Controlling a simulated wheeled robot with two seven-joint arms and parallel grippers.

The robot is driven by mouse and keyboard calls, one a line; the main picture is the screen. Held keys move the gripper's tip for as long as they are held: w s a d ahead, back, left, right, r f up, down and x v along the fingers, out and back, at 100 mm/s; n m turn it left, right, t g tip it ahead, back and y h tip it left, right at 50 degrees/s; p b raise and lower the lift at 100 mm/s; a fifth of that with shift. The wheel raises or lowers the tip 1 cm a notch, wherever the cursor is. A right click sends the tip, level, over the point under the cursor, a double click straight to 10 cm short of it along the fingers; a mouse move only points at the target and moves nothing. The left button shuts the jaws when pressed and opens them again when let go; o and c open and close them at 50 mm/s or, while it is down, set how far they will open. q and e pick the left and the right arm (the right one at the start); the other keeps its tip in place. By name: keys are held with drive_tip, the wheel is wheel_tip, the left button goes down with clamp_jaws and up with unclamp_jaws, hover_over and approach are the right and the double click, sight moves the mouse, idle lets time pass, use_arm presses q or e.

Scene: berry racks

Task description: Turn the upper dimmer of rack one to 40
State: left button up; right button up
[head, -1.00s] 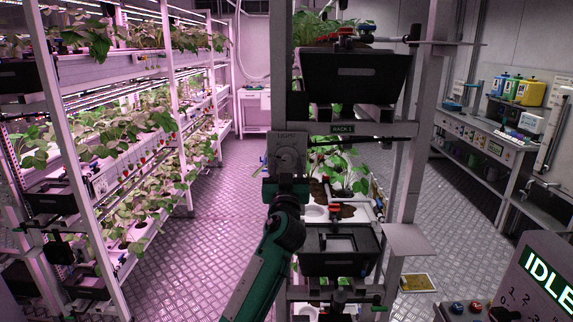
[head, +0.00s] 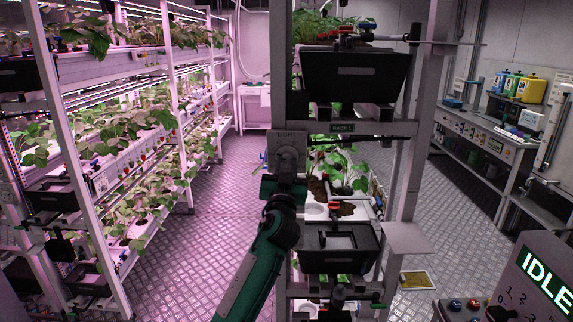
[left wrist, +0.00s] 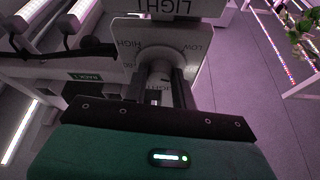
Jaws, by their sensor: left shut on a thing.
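The upper dimmer of rack one is a grey plate (head: 289,139) marked LIGHT on the rack's front left post, left of the RACK 1 label (head: 342,127). In the left wrist view the plate (left wrist: 125,32) shows the words HIGH and LOW, and its round knob (left wrist: 158,68) stands between my fingers. My left gripper (left wrist: 160,92) is shut on the knob. In the head view my left gripper (head: 285,176) covers most of the knob, so its setting cannot be read. My right gripper is not in view.
A black bin (head: 356,78) sits high on rack one, and another black bin (head: 338,262) sits lower, right of my arm. A lit plant rack (head: 93,215) stands at the left across a clear floor aisle. A console (head: 540,265) reading IDLE stands at lower right.

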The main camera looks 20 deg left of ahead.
use_arm(q)
drive_tip(key=m+h+p, duration=0.1)
drive_tip(key=m+p, duration=0.1)
drive_tip(key=m, duration=0.1)
drive_tip(key=m+h+p, duration=0.2)
drive_tip(key=m+p, duration=0.1)
drive_tip(key=m+h+p, duration=0.2)
drive_tip(key=m+p, duration=0.1)
drive_tip(key=m, duration=0.1)
drive_tip(key=shift+s+a+r+g, duration=0.1)
drive_tip(key=shift+a+r+g, duration=0.2)
drive_tip(key=shift+a+r, duration=0.1)
drive_tip(key=shift+f+m+g+h+p, duration=0.1)
drive_tip(key=shift+m+g+h+p, duration=0.25)
drive_tip(key=shift+m+p, duration=0.75)
drive_tip(key=o, duration=1)
drive_tip(key=shift+d, duration=0.1)
drive_tip(key=shift+s+f, duration=0.1)
drive_tip(key=shift+f, duration=0.05)
